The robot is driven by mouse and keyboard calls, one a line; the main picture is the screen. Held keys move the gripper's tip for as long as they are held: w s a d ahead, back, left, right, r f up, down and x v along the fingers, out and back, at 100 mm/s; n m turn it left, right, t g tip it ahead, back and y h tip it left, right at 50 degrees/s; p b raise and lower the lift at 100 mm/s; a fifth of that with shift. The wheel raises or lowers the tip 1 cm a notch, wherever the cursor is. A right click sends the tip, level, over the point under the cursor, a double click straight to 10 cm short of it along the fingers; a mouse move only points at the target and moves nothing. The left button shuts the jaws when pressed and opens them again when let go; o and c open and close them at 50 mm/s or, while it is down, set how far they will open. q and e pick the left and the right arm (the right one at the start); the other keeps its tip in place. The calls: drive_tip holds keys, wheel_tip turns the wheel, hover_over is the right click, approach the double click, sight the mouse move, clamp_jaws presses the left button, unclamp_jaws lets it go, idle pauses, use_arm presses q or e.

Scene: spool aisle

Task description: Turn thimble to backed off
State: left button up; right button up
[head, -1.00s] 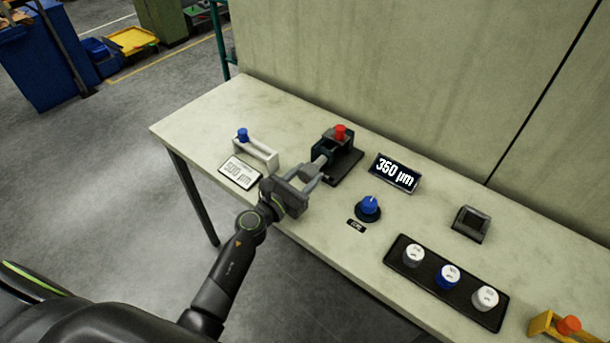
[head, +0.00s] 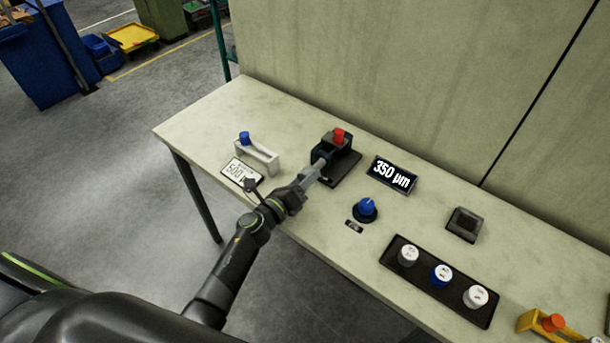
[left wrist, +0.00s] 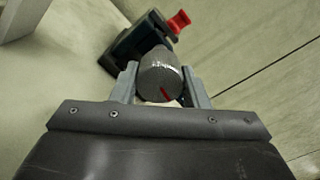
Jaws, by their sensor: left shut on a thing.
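A knurled grey thimble (left wrist: 160,72) with a red mark on its end face shows in the left wrist view. It is on a dark teal micrometer stand with a red knob (left wrist: 178,22); this red knob also stands on top in the head view (head: 339,135). My left gripper (head: 314,172) is shut on the thimble, with one finger on each side of it (left wrist: 158,80). In the head view the fingers mostly hide the thimble. A display (head: 391,175) reads 350 µm. A white card (head: 242,173) reads 500 µm. My right gripper is not in view.
A white frame with a blue knob (head: 245,138) stands left of the micrometer. To the right are a blue dial (head: 366,206), a small dark block (head: 465,224), a black tray (head: 405,283) with three capped pieces, and a yellow clamp (head: 532,320). The table's front edge lies below my arm.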

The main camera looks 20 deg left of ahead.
use_arm(q)
drive_tip(key=n+p, duration=0.2)
drive_tip(key=n, duration=0.2)
drive_tip(key=shift+r+n, duration=0.1)
drive_tip(key=shift+n, duration=0.2)
drive_tip(key=n+p, duration=0.1)
drive_tip(key=n, duration=0.2)
drive_tip(key=shift+n+p, duration=0.35)
drive_tip(key=shift+n, duration=0.05)
drive_tip(key=n+p, duration=0.2)
drive_tip(key=n, duration=0.2)
drive_tip(key=shift+n+p, duration=0.55)
drive_tip(key=shift+n, duration=0.95)
drive_tip(key=o, duration=1)
drive_tip(key=b+v, duration=0.1)
drive_tip(key=v, duration=1.6)
drive_tip(key=shift+s+a, duration=0.1)
drive_tip(key=shift+s, duration=0.15)
